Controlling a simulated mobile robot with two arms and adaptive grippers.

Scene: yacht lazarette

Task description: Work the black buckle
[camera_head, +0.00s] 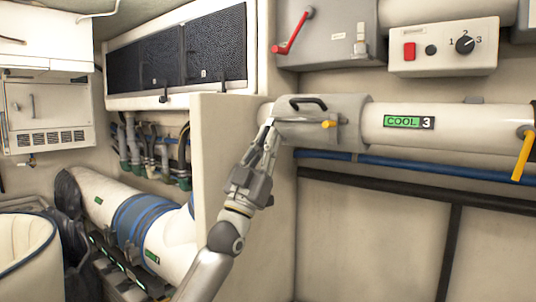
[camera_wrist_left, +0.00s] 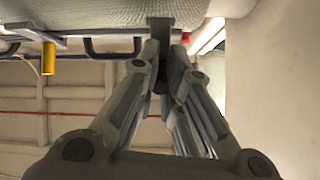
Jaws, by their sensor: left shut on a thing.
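A grey housing (camera_head: 350,112) sits around the pale pipe at the centre. It has a black loop handle (camera_head: 308,102) on its upper front and a yellow knob (camera_head: 328,124). My left gripper (camera_head: 269,123) reaches up to the left end of this housing. In the left wrist view the fingers (camera_wrist_left: 167,35) are closed around a dark, narrow piece, which looks like the black buckle (camera_wrist_left: 160,24). The fingers mostly hide the buckle in the head view. The black loop handle (camera_wrist_left: 113,48) and yellow knob (camera_wrist_left: 48,58) are left of the fingers in the wrist view. My right gripper is not in view.
A pale partition (camera_head: 220,150) stands directly left of my left gripper. The pipe with a green COOL 3 label (camera_head: 408,122) runs right to a yellow lever (camera_head: 523,156). A red lever (camera_head: 292,33) and a control box (camera_head: 443,47) are above.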

